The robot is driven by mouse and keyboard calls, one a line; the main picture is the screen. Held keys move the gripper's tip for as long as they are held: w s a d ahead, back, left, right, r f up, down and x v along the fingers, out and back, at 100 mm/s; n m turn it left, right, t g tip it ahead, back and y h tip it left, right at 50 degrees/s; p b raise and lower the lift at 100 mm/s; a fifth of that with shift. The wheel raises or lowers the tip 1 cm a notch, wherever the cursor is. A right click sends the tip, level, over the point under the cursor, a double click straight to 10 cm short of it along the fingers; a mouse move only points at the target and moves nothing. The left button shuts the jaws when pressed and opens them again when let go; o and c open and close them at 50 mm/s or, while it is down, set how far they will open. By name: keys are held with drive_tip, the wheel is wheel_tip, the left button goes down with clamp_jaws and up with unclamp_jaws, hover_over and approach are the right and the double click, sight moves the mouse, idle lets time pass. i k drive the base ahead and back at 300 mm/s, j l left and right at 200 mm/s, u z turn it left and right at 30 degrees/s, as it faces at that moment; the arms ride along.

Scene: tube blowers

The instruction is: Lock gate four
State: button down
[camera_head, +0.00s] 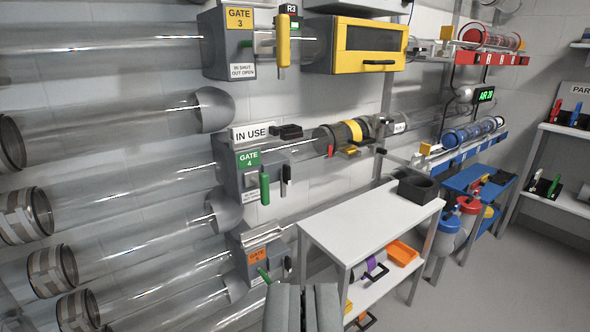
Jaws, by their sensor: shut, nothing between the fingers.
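Gate four (228,172) is a grey block on a clear tube at mid-left, with a green "GATE 4" label (248,158). A green handle (264,188) hangs down at its front. A small dark lever with a pale tip (285,181) stands just right of the handle. An "IN USE" sign (252,133) sits above the gate, with a black piece (287,131) beside it. Small print under the green label is too small to read. My gripper (303,288) is at the bottom centre, shut and empty, below and apart from gate four.
Gate three (214,42) with a yellow handle (283,40) is above; gate five (240,257), orange-labelled, is below. A yellow-framed cabinet (318,46) juts out at the upper middle. A white table (350,235) stands right of the gates. Grey floor is clear at lower right.

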sight(285, 172)
drive_tip(key=i+l+z, duration=0.15)
drive_tip(key=l, duration=0.25)
drive_tip(key=i+l+z, duration=0.15)
drive_tip(key=l, duration=0.25)
drive_tip(key=i+l+z, duration=0.15)
drive_tip(key=l, duration=0.25)
